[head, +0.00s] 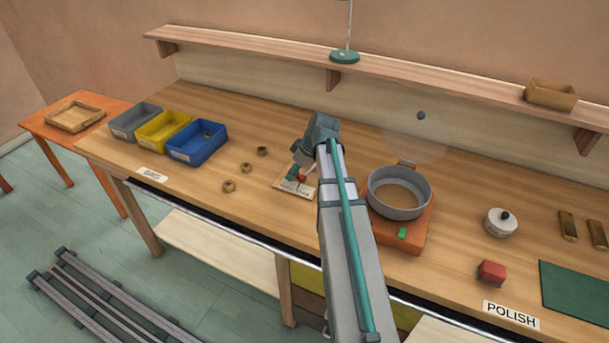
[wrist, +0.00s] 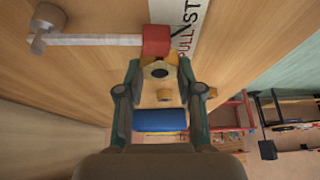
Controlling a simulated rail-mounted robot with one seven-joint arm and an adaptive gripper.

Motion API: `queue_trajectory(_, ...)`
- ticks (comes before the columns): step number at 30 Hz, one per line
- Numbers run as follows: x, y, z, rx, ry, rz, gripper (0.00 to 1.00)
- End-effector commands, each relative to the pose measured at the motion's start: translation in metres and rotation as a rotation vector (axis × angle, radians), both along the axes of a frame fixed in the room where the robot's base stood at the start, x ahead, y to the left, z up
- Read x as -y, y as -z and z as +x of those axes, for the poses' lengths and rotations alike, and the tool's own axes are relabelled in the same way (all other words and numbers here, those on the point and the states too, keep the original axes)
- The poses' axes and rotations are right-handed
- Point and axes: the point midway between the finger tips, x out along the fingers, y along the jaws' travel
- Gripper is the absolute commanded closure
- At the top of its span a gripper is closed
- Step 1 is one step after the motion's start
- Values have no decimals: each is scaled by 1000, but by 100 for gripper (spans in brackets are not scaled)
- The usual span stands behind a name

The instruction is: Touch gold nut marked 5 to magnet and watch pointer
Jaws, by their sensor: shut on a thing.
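My gripper (wrist: 158,70) is shut on a gold hex nut (wrist: 160,62), held between the fingertips with its dark hole showing. No number can be read on it. The red magnet block (wrist: 156,36) is right against the nut's far edge in the wrist view; whether they touch or a thin gap is left, I cannot tell. A pale rod (wrist: 95,40) runs from the magnet to a grey post (wrist: 44,24). A card (wrist: 192,22) reading "PULL ST…" lies beside it, with a dark line over it. In the head view the magnet (head: 302,178) shows near my gripper (head: 298,172), over the card (head: 290,189); the held nut is hidden there.
Loose nuts (head: 229,186) lie left of the card. Grey (head: 127,132), yellow (head: 155,143) and blue (head: 182,157) bins stand further left. A round grey pan (head: 372,202) on an orange base (head: 412,242) stands close right of my arm. A shelf (head: 400,70) runs along the wall.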

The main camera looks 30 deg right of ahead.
Motion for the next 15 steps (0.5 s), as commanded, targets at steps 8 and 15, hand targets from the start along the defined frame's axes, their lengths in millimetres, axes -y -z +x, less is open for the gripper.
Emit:
queue_trajectory(8,2,0,-3,0,0,0,100)
queue_trajectory(15,4,0,-6,0,0,0,100)
